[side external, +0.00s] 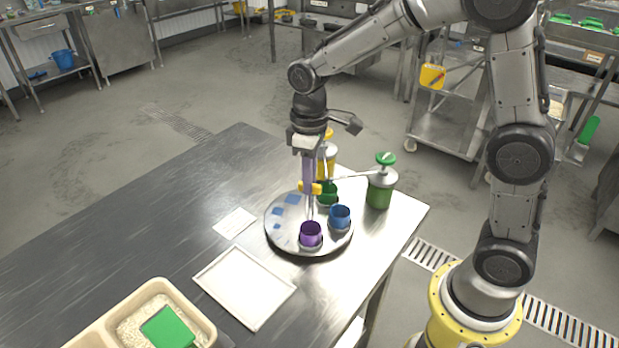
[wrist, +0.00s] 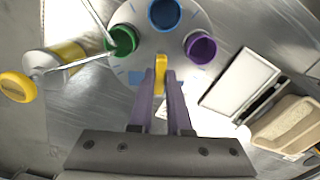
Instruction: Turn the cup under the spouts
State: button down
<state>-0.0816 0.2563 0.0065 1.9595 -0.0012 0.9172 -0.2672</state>
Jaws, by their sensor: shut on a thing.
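A round grey turntable (side external: 284,238) on the steel table carries a purple cup (side external: 311,236), a blue cup (side external: 340,218) and a green cup (side external: 328,196), all upright near its rim. Blue marks lie on its bare part. My gripper (wrist: 163,82) is shut on the yellow handle (wrist: 161,68) of the turntable; the handle also shows in the side view (side external: 312,187). The spouts of a green-lidded dispenser (side external: 380,190) and a yellow-topped dispenser (wrist: 48,62) reach toward the green cup (wrist: 122,40). In the wrist view the purple cup (wrist: 200,47) is at right.
A white tray (side external: 213,283) and a small white card (side external: 235,222) lie left of the turntable. A beige bin (side external: 205,322) with rice and a green object (side external: 168,328) stands at the front. The table's left part is clear.

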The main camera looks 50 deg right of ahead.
jog(key=shift+n, duration=7)
jog(key=c, duration=0.9)
grip_release()
jog(key=shift+o, duration=0.2)
jog(key=shift+r, duration=0.1)
